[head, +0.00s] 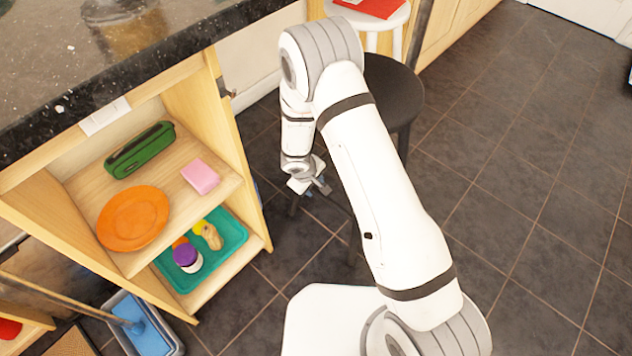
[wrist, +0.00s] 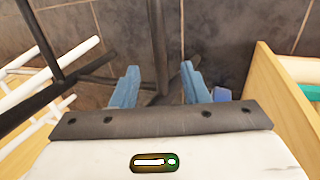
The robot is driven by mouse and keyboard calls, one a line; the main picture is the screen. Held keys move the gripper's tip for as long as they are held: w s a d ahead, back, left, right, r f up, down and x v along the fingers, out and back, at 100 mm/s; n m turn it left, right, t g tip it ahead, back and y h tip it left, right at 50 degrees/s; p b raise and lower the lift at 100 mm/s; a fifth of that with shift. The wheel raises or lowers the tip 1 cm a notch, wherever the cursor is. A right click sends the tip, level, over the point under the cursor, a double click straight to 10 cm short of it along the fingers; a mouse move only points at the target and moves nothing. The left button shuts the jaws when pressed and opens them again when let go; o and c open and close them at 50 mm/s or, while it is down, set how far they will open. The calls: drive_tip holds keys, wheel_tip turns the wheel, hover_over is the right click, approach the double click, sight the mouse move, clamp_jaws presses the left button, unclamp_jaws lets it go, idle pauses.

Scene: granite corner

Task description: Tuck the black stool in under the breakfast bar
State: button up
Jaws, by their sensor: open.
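The black stool (head: 402,92) stands upright on the dark tiled floor, its round seat partly hidden behind my arm. The breakfast bar is the speckled dark granite counter (head: 60,80) at upper left, with wooden shelving beneath its end. My gripper (head: 312,188) is low, beside the shelf end and at the stool's legs. In the wrist view, my gripper (wrist: 160,88) has its two blue fingers apart. A dark upright leg (wrist: 157,45) shows between them, with no clear contact. More dark stool bars (wrist: 52,45) cross at the left.
A white stool (head: 375,18) with a red item on its seat stands behind the black one; its legs (wrist: 50,95) show in the wrist view. The shelves hold an orange plate (head: 133,217) and a teal tray (head: 205,250). A mop bucket (head: 140,325) stands lower left. Floor at right is clear.

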sight(318, 192)
drive_tip(key=b+x, duration=0.3)
drive_tip(key=x, duration=0.4)
drive_tip(key=shift+d+f, duration=0.2)
drive_tip(key=shift+f, duration=0.15)
drive_tip(key=shift+c, duration=0.2)
clamp_jaws()
idle(1.0)
